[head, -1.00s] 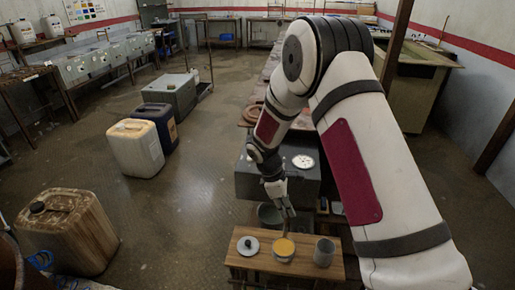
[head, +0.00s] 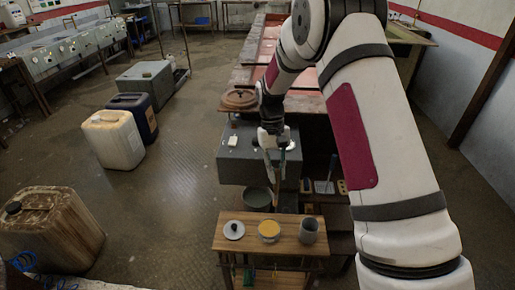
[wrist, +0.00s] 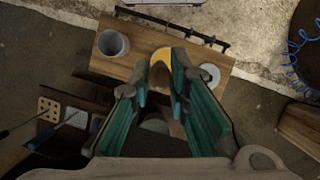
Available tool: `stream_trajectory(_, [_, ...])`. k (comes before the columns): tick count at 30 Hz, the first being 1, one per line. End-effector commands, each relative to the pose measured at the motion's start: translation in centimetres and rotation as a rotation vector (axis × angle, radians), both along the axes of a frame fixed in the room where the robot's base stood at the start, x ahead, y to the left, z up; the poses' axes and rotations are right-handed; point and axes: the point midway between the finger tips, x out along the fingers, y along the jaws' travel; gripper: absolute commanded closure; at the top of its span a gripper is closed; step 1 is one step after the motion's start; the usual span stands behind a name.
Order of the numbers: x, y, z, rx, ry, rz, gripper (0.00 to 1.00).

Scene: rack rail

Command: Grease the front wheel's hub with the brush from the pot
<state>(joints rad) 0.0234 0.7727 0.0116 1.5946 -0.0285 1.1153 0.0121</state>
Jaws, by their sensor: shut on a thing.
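My gripper (head: 275,153) is shut on the brush (head: 276,196), which hangs below the fingers, roughly upright. In the wrist view, the teal fingers (wrist: 161,88) close around it and partly hide it. The pot (head: 269,230), with yellow-orange grease, stands on a small wooden bench (head: 232,246), nearer to me than the gripper. The brush is above and beyond the pot, apart from it. The pot also shows behind the fingertips in the wrist view (wrist: 160,54). A round brown disc (head: 239,98) lies beyond the gripper; I cannot tell whether it is the wheel.
A grey lid (head: 234,230) and a grey cup (head: 309,231) flank the pot. A grey box (head: 234,165) stands behind the gripper, with a dark bowl (head: 257,198) below. Jerrycans (head: 113,138) stand at left. The floor between them and the bench is clear.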

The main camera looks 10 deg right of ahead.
Motion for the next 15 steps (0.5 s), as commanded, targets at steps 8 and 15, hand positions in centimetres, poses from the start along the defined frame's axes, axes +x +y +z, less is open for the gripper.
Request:
stream_trajectory(8, [1.5,-9.3,4.9,-0.103,-0.084,-0.052,1.00])
stream_trajectory(15, [1.3,-18.4,10.7,-0.250,-0.179,-0.136,1.00])
